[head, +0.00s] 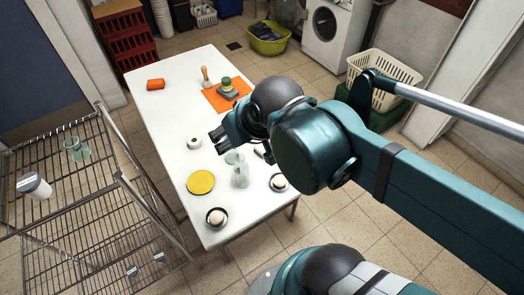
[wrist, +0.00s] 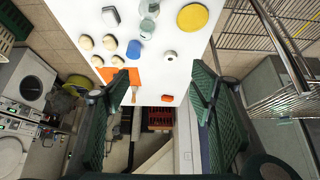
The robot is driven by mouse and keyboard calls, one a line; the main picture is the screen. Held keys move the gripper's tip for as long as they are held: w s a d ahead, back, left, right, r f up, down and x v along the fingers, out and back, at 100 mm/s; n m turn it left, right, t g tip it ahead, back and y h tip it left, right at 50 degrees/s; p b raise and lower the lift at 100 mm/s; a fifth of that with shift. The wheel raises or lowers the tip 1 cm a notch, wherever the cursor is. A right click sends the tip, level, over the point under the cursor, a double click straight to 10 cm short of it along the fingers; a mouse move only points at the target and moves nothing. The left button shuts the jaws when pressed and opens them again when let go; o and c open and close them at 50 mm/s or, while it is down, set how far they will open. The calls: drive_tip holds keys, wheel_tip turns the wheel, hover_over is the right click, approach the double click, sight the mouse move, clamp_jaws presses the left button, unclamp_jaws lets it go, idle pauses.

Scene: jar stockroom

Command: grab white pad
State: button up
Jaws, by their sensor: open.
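A small whitish block with rounded corners and a dark edge, which looks like the white pad (wrist: 110,16), lies on the white table (wrist: 185,75) near the top of the wrist view. It is beside two clear glass jars (wrist: 148,27). In the head view my arm and hand hide most of that spot. My gripper (head: 217,138) is above the table, left of my arm. In the wrist view the gripper (wrist: 150,90) has its fingers wide apart with nothing between them, and the pad is well beyond their tips.
A white roll (head: 194,142), yellow disc (head: 200,182), glass jar (head: 240,176) and dark bowl (head: 216,217) stand on the table. Several beige round things (wrist: 110,42) and a blue item (wrist: 133,49) are close to the pad. A wire rack (head: 80,190) stands left.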

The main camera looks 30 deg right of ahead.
drive_tip(key=n+g, duration=0.7)
drive_tip(key=n, duration=1.2)
hover_over(263, 146)
drive_tip(key=f, duration=2.2)
drive_tip(key=shift+a+f, duration=0.2)
drive_tip(key=shift+d+f+n, duration=0.25)
drive_tip(key=shift+f+n, duration=0.25)
drive_tip(key=shift+f, duration=0.05)
drive_tip(key=shift+f, duration=1.3)
drive_tip(key=shift+s+f+b, duration=0.15)
drive_tip(key=shift+f+b, duration=0.9)
drive_tip(key=shift+f, duration=1.55)
